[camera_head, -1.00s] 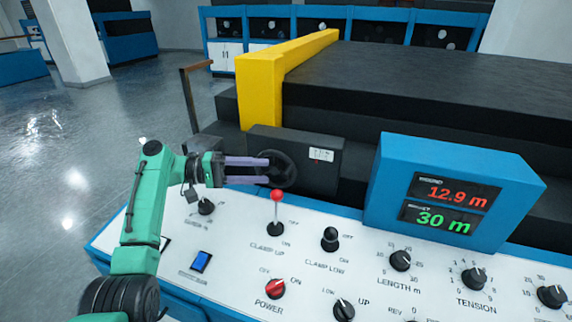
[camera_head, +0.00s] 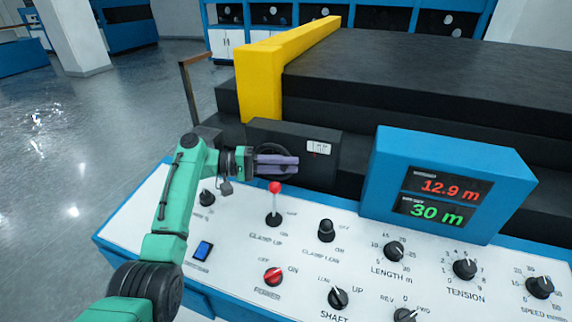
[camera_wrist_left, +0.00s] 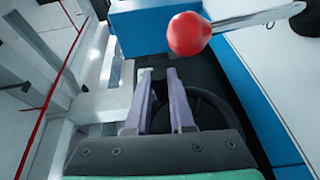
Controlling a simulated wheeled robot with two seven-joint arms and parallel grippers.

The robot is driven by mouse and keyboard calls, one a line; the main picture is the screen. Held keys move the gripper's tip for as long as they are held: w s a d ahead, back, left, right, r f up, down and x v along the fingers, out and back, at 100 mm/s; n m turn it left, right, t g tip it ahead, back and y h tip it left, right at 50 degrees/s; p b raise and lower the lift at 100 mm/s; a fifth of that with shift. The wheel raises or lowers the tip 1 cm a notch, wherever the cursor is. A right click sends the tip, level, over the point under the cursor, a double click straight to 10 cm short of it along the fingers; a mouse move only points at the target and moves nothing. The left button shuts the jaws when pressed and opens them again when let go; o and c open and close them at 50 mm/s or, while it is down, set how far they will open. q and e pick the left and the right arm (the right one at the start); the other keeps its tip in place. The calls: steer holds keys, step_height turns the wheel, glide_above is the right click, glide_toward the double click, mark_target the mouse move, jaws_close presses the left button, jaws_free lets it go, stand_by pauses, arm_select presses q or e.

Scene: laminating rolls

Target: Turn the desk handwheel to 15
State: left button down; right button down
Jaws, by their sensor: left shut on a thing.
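The dark handwheel (camera_head: 272,147) sits on the front of a black box (camera_head: 326,172) behind the white desk panel. My left gripper (camera_head: 296,163), with purple fingers, reaches it from the left and is shut on it, covering much of the wheel. In the left wrist view the fingers (camera_wrist_left: 160,75) lie across the left part of the dark wheel (camera_wrist_left: 225,108); the exact contact is hidden. A small white readout (camera_head: 319,147) on the box is too small to read surely. My right gripper is not in view.
The red-knobbed clamp lever (camera_head: 275,188) stands just below the gripper, and its red ball is close in the wrist view (camera_wrist_left: 188,34). Other knobs cover the panel. A blue display (camera_head: 447,185) reads 12.9 m and 30 m. A yellow frame (camera_head: 262,80) rises behind.

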arm_select(q)
steer(key=y+p, duration=0.1)
steer(key=m+y+p, duration=0.1)
steer(key=shift+s+d+f+y, duration=0.1)
steer(key=shift+d+f+y, duration=0.1)
steer(key=shift+f+y, duration=0.15)
steer(key=shift+f+m+y+p, duration=0.3)
steer(key=shift+f+y+p, duration=0.35)
steer(key=shift+y+p, duration=0.55)
steer(key=shift+f+t+y+p, duration=0.3)
steer(key=shift+f+y+p, duration=0.15)
steer(key=shift+y, duration=0.2)
steer(key=c, duration=0.8)
jaws_free()
